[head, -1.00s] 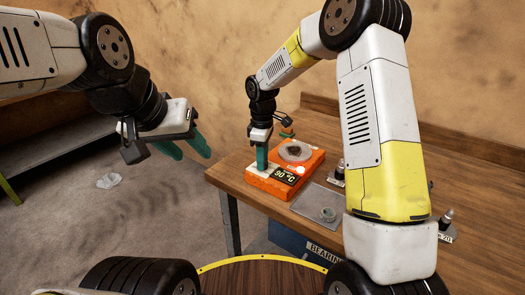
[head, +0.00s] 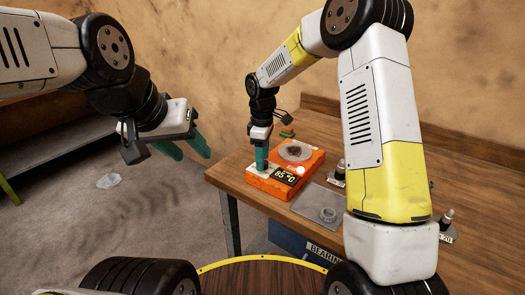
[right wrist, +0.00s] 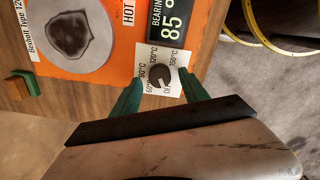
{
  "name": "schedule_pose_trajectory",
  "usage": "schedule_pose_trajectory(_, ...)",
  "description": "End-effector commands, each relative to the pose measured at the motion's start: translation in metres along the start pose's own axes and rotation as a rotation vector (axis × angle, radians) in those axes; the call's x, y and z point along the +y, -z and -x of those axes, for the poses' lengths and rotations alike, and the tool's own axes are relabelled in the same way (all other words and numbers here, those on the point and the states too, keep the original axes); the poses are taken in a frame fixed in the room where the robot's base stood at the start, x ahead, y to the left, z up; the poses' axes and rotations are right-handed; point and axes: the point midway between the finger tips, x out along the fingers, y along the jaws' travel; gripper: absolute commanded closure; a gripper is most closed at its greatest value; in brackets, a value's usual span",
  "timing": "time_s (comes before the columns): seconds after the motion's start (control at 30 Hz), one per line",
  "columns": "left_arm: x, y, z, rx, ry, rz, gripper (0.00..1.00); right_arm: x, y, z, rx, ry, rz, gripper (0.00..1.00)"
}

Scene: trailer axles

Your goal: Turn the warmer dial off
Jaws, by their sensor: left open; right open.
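The orange warmer (head: 284,186) sits on the wooden table, and its display (head: 287,175) reads 85 °C. Its dark round dial (right wrist: 158,80) sits on a white plate marked with temperatures in the right wrist view. A pale mark on the dial faces the lower part of the scale, near small letters that look like OFF. My right gripper (head: 262,158) is open above the warmer's front left corner. In the right wrist view its green fingers stand on either side of the dial, apparently apart from it. My left gripper (head: 192,149) is open and empty, away from the table.
A round metal plate (head: 296,151) tops the warmer. A clear tray (head: 308,201) with a metal ring (head: 327,214) lies to its right, with small bottles (head: 338,173) beyond. A blue bearing box (head: 290,243) is under the table. A green and orange item (right wrist: 28,87) lies behind the warmer.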

Motion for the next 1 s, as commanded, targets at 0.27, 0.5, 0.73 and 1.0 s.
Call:
schedule_pose_trajectory(0.27, 0.000, 0.000, 0.000, 0.000, 0.000, 0.000, 0.55, 0.001, 0.001, 0.048, 0.003, -0.004, 0.001, 0.48)
schedule_pose_trajectory(0.5, 0.000, 0.000, 0.000, 0.000, 0.000, 0.000, 0.55, 0.001, 0.000, 0.070, 0.002, -0.003, 0.001, 0.48)
schedule_pose_trajectory(0.73, 0.000, 0.000, 0.000, 0.000, 0.000, 0.000, 0.55, 0.000, 0.000, 0.071, 0.001, -0.002, 0.001, 0.48)
schedule_pose_trajectory(1.0, 0.000, 0.000, 0.000, 0.000, 0.000, 0.000, 0.55, -0.009, -0.019, 0.099, 0.022, -0.039, -0.084, 0.48)
